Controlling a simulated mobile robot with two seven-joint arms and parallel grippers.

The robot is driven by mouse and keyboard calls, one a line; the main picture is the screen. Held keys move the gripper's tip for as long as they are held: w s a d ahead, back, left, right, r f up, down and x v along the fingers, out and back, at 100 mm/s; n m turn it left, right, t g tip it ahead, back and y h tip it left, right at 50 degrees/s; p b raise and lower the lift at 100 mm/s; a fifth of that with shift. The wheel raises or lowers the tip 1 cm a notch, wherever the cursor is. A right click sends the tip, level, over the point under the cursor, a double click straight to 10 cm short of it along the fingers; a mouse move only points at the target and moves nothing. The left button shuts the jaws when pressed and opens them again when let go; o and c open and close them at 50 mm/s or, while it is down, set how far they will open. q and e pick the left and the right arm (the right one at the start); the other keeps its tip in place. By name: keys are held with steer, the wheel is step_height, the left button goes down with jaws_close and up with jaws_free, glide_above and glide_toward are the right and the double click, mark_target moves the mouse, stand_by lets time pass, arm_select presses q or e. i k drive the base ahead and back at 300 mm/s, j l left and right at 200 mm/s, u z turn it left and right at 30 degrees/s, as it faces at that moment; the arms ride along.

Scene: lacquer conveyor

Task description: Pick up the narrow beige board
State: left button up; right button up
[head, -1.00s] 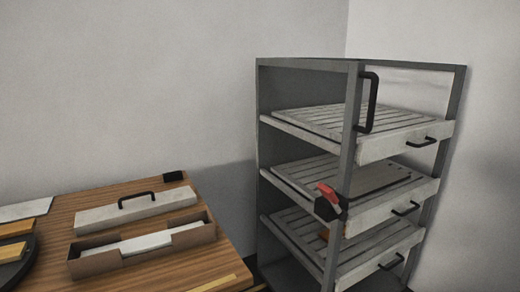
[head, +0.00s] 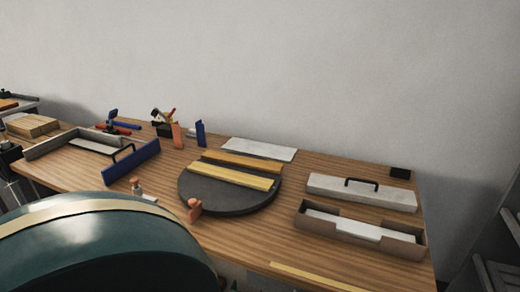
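A thin, narrow yellowish-beige strip (head: 312,277) lies along the front edge of the wooden table, toward the right. Two other narrow boards lie on a dark round turntable (head: 230,207) at the middle of the table: a pale yellow-beige one (head: 232,174) in front and a more orange one (head: 242,160) behind it. I cannot tell from this view alone which of them is the board named. Neither of my grippers shows in the head view.
On the wooden table (head: 270,235) are a lidless long box (head: 400,247), a white handled lid (head: 340,190), a white panel (head: 259,149) and a blue-fronted tray (head: 131,163). A large dark green rounded body (head: 90,250) blocks the lower left. A rack (head: 500,240) stands at right.

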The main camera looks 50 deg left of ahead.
mark_target(269, 167)
steer(key=u, duration=1.8)
